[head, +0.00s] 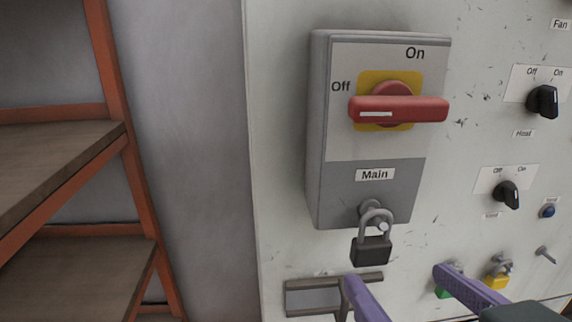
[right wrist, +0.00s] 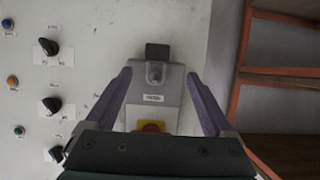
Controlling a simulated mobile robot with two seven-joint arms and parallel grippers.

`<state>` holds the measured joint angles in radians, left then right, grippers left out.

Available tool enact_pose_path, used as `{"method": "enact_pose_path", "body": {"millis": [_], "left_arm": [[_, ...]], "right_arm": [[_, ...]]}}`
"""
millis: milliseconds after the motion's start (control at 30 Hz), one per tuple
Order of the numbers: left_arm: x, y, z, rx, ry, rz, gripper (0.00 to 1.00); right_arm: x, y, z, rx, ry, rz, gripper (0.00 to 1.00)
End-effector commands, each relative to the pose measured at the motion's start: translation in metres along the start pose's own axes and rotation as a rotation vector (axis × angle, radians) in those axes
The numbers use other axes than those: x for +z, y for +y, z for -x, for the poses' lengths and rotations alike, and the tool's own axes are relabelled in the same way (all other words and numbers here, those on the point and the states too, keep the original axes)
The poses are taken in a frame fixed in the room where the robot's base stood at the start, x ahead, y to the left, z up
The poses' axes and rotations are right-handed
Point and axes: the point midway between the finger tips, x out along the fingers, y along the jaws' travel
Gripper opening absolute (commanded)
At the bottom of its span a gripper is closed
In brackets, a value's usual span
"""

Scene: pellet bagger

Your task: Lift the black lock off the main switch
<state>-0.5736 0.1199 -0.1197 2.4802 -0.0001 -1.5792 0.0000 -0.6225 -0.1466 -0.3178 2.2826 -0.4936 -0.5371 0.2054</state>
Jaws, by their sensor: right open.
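The black lock (head: 371,250) hangs by its grey shackle from a small lug at the bottom of the grey main switch box (head: 316,130). In the right wrist view the lock (right wrist: 157,51) shows upside down, beyond the fingertips and between their lines. The red handle (head: 420,109) lies level, its white mark at the left, on the "Off" side. My right gripper (head: 395,275) is open, its purple fingers below the lock in the head view and not touching it. It also shows in the right wrist view (right wrist: 160,75). My left gripper is not in view.
A green lock (head: 442,292), partly behind my right finger, and a yellow lock (head: 497,282) hang low on the panel, left of a bare peg (head: 545,255). Black knobs (head: 506,195) sit at the right. An orange-framed shelf (head: 108,60) stands left.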

Motion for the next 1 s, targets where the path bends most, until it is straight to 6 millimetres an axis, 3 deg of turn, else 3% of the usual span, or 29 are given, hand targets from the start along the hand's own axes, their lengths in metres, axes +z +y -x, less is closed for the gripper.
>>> {"method": "enact_pose_path", "body": {"millis": [200, 467, 700, 1000], "left_arm": [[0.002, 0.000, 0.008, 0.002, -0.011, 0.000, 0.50], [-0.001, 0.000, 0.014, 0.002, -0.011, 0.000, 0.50], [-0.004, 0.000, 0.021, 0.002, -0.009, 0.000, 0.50], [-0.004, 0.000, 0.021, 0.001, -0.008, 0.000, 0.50]], "right_arm": [[-0.004, 0.000, -0.030, 0.000, 0.004, 0.001, 0.88], [-0.006, 0.003, -0.051, 0.001, 0.001, 0.001, 0.88], [-0.008, 0.006, -0.084, 0.000, 0.001, 0.001, 0.88], [-0.006, 0.006, -0.094, 0.000, 0.000, -0.001, 0.88]]}}
